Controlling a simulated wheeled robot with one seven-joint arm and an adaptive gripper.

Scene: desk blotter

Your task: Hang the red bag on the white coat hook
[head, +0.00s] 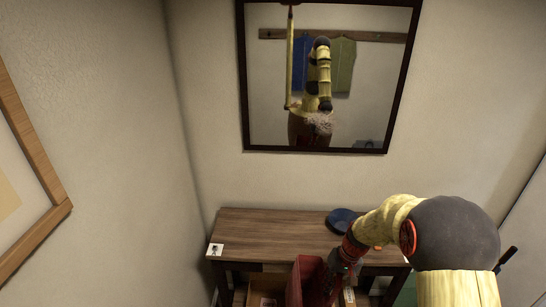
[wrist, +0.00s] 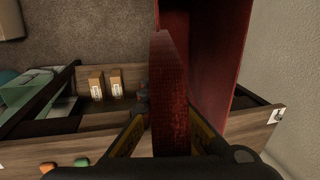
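The red bag (head: 305,281) hangs in front of the wooden table at the bottom of the head view. It fills the upper middle of the wrist view, where its side (wrist: 205,60) and a narrow red band (wrist: 168,95) show. My gripper (head: 340,265) is at the bag's upper right in the head view. In the wrist view its fingers (wrist: 168,140) lie on both sides of the red band and appear closed on it. The lower part of the bag is cut off in the head view. I cannot make out a white coat hook in either view.
The wooden table (head: 265,228) stands against the wall, with a blue bowl (head: 341,219) on it. A dark-framed mirror (head: 246,90) hangs above and reflects a rail with blue and green garments.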

